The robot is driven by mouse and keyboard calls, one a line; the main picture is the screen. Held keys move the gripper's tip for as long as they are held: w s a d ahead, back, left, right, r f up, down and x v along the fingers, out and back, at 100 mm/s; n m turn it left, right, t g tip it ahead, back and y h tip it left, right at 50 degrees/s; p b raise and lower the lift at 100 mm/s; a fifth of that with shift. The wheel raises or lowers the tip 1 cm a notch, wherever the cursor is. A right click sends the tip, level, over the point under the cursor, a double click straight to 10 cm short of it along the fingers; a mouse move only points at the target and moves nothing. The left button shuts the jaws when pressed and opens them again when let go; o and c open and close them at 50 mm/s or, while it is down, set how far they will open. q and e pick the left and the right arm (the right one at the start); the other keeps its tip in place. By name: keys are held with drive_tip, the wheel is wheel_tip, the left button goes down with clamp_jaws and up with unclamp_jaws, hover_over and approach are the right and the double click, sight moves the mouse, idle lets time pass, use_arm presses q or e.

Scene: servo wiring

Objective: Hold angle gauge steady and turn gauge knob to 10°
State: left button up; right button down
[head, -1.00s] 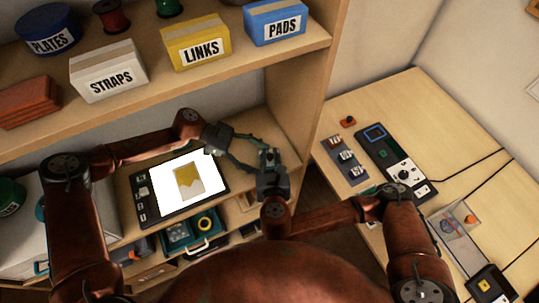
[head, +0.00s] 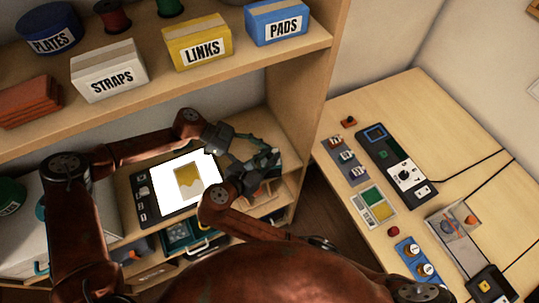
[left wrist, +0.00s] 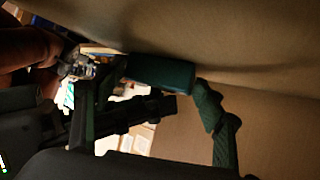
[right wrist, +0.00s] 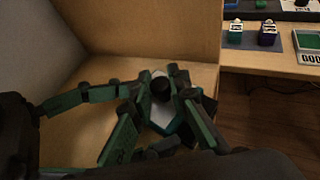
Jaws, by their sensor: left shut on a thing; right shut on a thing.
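The angle gauge shows in the right wrist view as a pale face with a teal edge (right wrist: 160,118). Its black gauge knob (right wrist: 161,87) stands in the middle, between my right gripper's green-padded fingers (right wrist: 170,100). In the left wrist view a dark teal body (left wrist: 160,73), likely the gauge, lies between my left gripper's fingers (left wrist: 155,105). In the head view my left gripper (head: 245,148) and right gripper (head: 248,178) meet by the shelf's right side and largely hide the gauge. Left is shut on the gauge, right on the knob. The angle reading cannot be made out.
A tablet (head: 150,215) with a bright screen lies left of the grippers. Boxes marked STRAPS (head: 108,75), LINKS (head: 197,42) and PADS (head: 277,22) stand on the shelf above. The desk (head: 345,190) at right holds servo modules and a controller (head: 400,165).

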drive_tip(key=shift+a, duration=0.15)
idle(0.4)
drive_tip(key=c, duration=1.8)
unclamp_jaws()
